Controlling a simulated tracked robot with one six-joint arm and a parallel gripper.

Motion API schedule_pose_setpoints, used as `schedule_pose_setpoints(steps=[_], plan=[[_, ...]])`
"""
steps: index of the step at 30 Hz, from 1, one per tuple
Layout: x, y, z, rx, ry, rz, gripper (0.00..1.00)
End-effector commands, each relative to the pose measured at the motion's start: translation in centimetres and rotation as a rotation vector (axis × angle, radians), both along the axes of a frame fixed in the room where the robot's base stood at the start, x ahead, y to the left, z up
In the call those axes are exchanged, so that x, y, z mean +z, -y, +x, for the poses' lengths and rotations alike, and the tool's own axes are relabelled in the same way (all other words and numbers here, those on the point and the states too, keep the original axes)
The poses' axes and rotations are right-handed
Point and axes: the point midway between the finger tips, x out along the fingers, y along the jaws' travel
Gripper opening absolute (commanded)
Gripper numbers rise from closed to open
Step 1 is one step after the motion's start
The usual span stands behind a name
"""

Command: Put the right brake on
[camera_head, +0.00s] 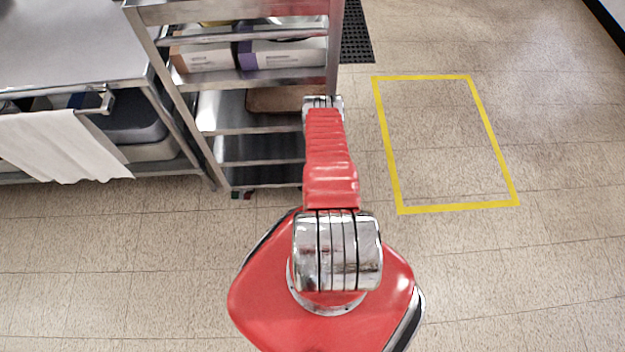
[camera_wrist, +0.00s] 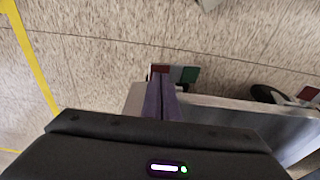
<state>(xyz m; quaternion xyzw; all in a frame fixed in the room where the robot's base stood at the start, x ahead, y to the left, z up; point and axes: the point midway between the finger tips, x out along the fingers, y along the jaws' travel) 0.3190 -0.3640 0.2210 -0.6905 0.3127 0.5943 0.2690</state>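The steel rack cart (camera_head: 262,178) stands left of and behind my red arm in the head view. In the wrist view its metal lower edge (camera_wrist: 235,108) runs to the right. A brake with a red pedal (camera_wrist: 161,69) and a green pedal (camera_wrist: 188,75) sticks out at the cart's near corner, just beyond my fingertips. My gripper (camera_wrist: 162,82) has two purple fingers lying side by side, shut with nothing seen between them. They overlap the brake in the picture; I cannot tell whether they touch it. In the head view my arm hides this brake and the gripper.
Another caster (camera_wrist: 264,94) with a red pedal (camera_wrist: 308,94) shows at right in the wrist view. A yellow floor outline (camera_head: 508,180) encloses bare floor right of my arm. A steel table (camera_head: 60,45) with a white towel (camera_head: 60,145) stands at left. Floor in front is clear.

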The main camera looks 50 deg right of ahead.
Motion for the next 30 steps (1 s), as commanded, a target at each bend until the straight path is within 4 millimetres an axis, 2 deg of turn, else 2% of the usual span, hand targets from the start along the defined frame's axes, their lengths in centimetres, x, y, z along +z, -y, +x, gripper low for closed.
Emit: schedule_pose_setpoints(steps=[30], plan=[[-0.8, -0.04, 0.04, 0.001, 0.0, 0.0, 0.0]])
